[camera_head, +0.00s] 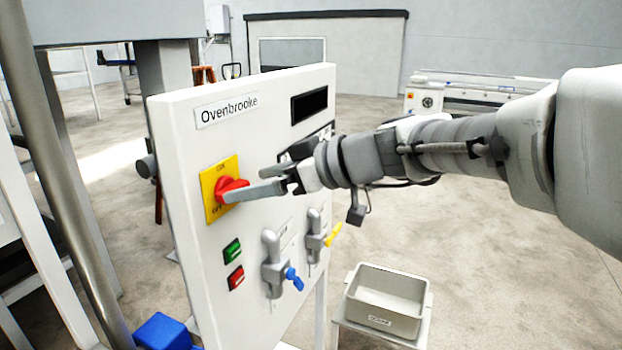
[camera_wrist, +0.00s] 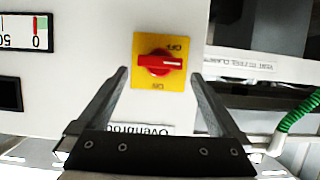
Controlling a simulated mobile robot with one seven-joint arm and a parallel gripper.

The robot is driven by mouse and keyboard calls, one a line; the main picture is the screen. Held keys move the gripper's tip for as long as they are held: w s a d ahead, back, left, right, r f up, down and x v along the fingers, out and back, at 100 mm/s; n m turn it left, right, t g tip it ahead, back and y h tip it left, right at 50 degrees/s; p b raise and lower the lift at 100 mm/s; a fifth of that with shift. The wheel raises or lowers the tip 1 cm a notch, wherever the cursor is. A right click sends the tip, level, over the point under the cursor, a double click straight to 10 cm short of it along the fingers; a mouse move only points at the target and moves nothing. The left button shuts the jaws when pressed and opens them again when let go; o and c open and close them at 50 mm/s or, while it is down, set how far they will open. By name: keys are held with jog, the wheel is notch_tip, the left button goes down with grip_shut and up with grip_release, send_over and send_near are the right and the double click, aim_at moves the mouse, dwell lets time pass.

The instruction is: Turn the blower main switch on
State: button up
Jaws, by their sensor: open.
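A red rotary switch (camera_head: 230,186) on a yellow plate is on the front of the white "Ovenbrooke" panel (camera_head: 180,130), upper left. In the wrist view, the red knob (camera_wrist: 158,63) has its handle lying sideways with a white mark, between the OFF and ON labels. That view is upside down against the panel's lettering. My gripper (camera_head: 245,185) reaches in from the right at the switch. In the wrist view, my gripper (camera_wrist: 160,74) is open, one finger on each side of the knob, with gaps visible. Contact cannot be told.
Below the switch are a green button (camera_head: 232,250), a red button (camera_head: 236,277) and grey locks with a blue key (camera_head: 293,279) and yellow key (camera_head: 333,235). A dark display (camera_head: 310,105) is upper right. A grey bin (camera_head: 385,315) stands lower right.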

aim_at(237, 187)
jog(key=shift+x, duration=1.6)
jog(key=c, duration=1.2)
